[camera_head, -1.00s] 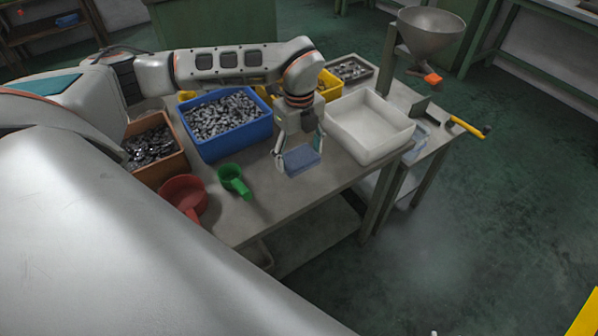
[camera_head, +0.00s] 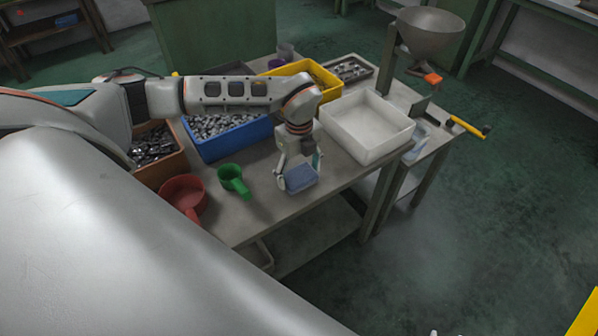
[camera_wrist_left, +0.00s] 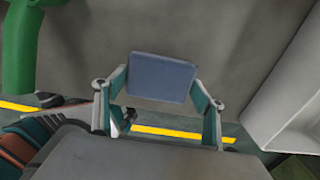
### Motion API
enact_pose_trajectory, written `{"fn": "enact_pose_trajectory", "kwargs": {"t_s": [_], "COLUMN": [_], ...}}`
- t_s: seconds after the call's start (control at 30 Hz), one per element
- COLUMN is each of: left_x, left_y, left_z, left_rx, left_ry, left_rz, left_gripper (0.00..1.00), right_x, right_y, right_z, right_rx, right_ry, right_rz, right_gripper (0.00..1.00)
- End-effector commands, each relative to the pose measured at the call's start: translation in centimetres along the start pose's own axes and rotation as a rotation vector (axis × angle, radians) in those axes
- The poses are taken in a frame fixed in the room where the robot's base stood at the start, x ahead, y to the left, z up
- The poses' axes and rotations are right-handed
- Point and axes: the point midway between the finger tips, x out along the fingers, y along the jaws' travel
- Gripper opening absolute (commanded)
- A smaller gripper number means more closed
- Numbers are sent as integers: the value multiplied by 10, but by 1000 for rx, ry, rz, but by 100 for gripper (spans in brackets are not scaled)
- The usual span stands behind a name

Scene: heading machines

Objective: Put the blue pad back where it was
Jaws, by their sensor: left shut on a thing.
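The blue pad (camera_head: 300,178) is a flat blue-grey block in my left gripper (camera_head: 299,172). In the head view it is over the front part of the grey table (camera_head: 262,208), between the green scoop and the white tray. In the left wrist view the pad (camera_wrist_left: 162,77) sits between the two fingers of my left gripper (camera_wrist_left: 160,84), which are shut on its sides. I cannot tell whether the pad touches the table top.
A green scoop (camera_head: 233,179) and a red scoop (camera_head: 184,194) lie left of the pad. A blue bin (camera_head: 232,142) of metal parts, a yellow bin (camera_head: 327,81) and an empty white tray (camera_head: 367,150) stand around it. A hopper (camera_head: 431,32) is at back right.

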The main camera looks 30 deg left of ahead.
Motion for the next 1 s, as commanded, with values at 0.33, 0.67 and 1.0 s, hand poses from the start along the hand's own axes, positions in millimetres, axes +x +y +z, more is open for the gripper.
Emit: {"fn": "enact_pose_trajectory", "kwargs": {"t_s": [0.33, 0.67, 1.0], "left_x": [2, -20, -88], "left_y": [0, -1, -1], "left_z": [0, 1, 1], "left_rx": [0, 0, 0], "left_ry": [0, -1, -1], "left_rz": [1, -3, -3], "left_gripper": [86, 86, 86], "right_x": [0, 0, -1], "right_y": [0, 0, 0], "right_z": [2, 2, 1], "right_rx": [0, 0, 0], "right_ry": [-3, -6, -5], "right_rz": [-1, -1, -1], "right_gripper": [33, 33, 33]}}
